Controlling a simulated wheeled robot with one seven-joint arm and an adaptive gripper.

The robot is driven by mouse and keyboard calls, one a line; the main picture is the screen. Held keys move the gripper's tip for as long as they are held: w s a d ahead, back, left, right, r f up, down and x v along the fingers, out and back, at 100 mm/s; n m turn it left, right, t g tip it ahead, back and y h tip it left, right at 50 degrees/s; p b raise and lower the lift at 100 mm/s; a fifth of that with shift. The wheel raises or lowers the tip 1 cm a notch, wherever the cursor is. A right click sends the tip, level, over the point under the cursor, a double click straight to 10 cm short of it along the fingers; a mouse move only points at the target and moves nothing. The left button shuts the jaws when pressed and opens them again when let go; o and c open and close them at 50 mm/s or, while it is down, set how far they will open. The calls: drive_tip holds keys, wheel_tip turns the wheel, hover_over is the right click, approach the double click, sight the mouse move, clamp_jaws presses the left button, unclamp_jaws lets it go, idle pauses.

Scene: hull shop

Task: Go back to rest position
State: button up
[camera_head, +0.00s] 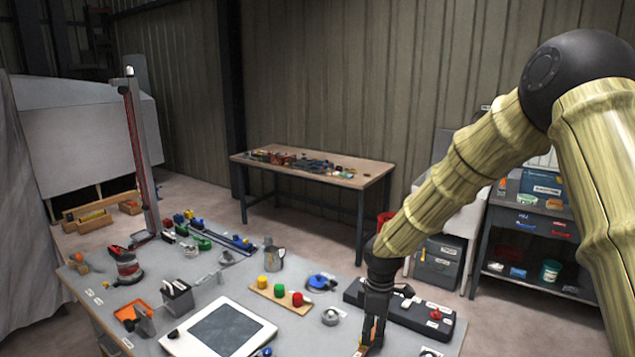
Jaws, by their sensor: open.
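My gripper (372,330) points down over the right front part of the grey work table (205,277). Its fingertips are low, near the table top, beside a small orange-brown item (362,347) at the bottom edge of the picture. I cannot tell whether they touch it. The gripper is open, though the gap between its fingers is hard to make out. My arm reaches down to it from the upper right.
A dark box with a red knob (435,318) lies right of my gripper. A wooden strip with coloured knobs (280,293), a white tablet-like panel (218,328) and a grey jug (274,258) stand left. A tall post (139,150) rises at the table's left. A wooden bench (310,168) stands behind.

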drive_tip(key=s+f+m, duration=0.2)
drive_tip(key=s+f, duration=0.4)
drive_tip(key=f, duration=0.2)
drive_tip(key=s+f+m+y, duration=0.1)
drive_tip(key=s+f+m, duration=0.2)
drive_tip(key=s+f, duration=0.4)
drive_tip(key=s+d+f+m, duration=0.1)
drive_tip(key=s+f+m, duration=0.1)
drive_tip(key=s+f, duration=0.4)
drive_tip(key=shift+s+d+f+m+g+y, duration=0.1)
drive_tip(key=shift+s+f+m+g+y, duration=0.1)
drive_tip(key=shift+f, duration=0.45)
drive_tip(key=shift+s+f+m+g+y, duration=0.1)
drive_tip(key=shift+f+m+y, duration=0.1)
drive_tip(key=shift+f, duration=0.45)
drive_tip(key=s+d+f+m+h, duration=0.1)
drive_tip(key=s+d+f+m, duration=0.1)
drive_tip(key=s, duration=0.5)
drive_tip(key=s+d+f+m+b, duration=0.1)
drive_tip(key=s+d+f+m, duration=0.15)
drive_tip(key=s, duration=0.45)
drive_tip(key=s+d+f+m+h, duration=0.1)
drive_tip(key=s+d+f+m, duration=0.15)
drive_tip(key=s, duration=0.55)
wheel_tip(320, 180, down, 14)
drive_tip(key=b, duration=1.4)
drive_tip(key=shift+w+d, duration=0.15)
drive_tip(key=shift+w, duration=0.2)
